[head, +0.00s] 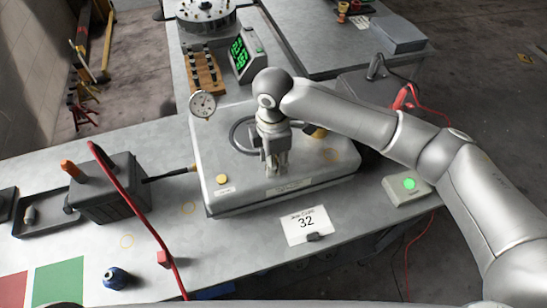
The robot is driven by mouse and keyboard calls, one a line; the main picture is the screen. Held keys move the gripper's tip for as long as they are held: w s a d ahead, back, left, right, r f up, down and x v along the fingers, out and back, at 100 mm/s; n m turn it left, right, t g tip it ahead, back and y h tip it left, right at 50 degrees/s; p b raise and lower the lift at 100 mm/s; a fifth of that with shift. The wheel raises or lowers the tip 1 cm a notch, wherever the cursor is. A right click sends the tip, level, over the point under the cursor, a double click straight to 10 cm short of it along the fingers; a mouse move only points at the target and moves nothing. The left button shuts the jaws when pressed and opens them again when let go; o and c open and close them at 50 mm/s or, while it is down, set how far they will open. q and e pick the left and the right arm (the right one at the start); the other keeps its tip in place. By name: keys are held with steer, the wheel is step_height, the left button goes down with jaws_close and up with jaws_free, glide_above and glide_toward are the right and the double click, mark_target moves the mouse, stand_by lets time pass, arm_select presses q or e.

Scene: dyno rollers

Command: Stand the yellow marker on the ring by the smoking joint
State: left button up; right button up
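A small yellow round piece (222,180) is at the front left of the grey box-shaped unit; I cannot tell whether it is the marker or a knob. A brass-yellow piece (318,132) is partly hidden beside my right arm. Faint yellow rings are on the bench near the hose fitting (188,208), further left (126,241), and on the unit's top (330,156). A black hose with a brass fitting (190,168) meets the unit's left side; no smoke is clear. My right gripper (275,170) points down over the unit, its finger gap unclear. My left gripper is out of view.
The grey unit (235,195) carries a dark hoop and dial gauge (203,104). A green-lit button box (407,188) is at right.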

step_height(320, 180, up, 11)
steer(key=b, duration=0.3)
steer(key=shift+r, duration=0.65)
